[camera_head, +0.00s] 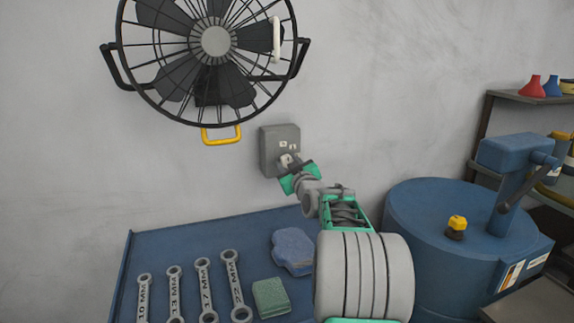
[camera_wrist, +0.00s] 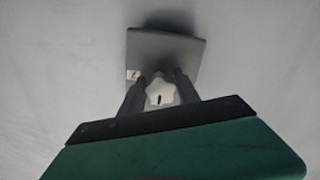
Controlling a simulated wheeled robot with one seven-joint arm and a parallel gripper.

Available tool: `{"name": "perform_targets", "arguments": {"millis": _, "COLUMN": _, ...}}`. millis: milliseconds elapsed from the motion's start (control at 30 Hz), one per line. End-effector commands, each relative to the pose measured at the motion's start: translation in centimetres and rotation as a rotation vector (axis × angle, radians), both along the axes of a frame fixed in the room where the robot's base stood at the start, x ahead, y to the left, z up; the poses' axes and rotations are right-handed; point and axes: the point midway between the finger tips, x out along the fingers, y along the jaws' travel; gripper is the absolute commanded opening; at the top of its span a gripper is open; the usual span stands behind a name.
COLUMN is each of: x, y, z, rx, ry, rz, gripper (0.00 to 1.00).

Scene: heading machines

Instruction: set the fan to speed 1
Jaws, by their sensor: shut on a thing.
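The fan (camera_head: 215,41) is black with a round wire cage and hangs on the wall at the upper left of the head view. Below and right of it, a grey control box (camera_head: 279,140) is mounted on the wall; it also shows in the wrist view (camera_wrist: 165,48). A pale knob (camera_wrist: 159,92) with a dark mark sits on the box. My gripper (camera_head: 289,160) is at the box, its two fingers on either side of the knob and shut on it. A small white label is left of the knob; most other markings are hidden by my fingers.
A blue bench (camera_head: 180,235) below holds several wrenches (camera_head: 204,290), a blue cloth (camera_head: 292,250) and a green sponge (camera_head: 270,297). A yellow handle (camera_head: 221,141) hangs under the fan.

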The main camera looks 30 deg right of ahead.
Motion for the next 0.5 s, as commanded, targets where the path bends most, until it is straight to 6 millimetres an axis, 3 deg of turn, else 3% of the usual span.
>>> {"name": "perform_targets", "arguments": {"millis": 500, "x": 0.29, "y": -0.23, "z": -0.3, "rx": 0.166, "ry": -0.044, "rz": 0.015, "gripper": 0.0}}
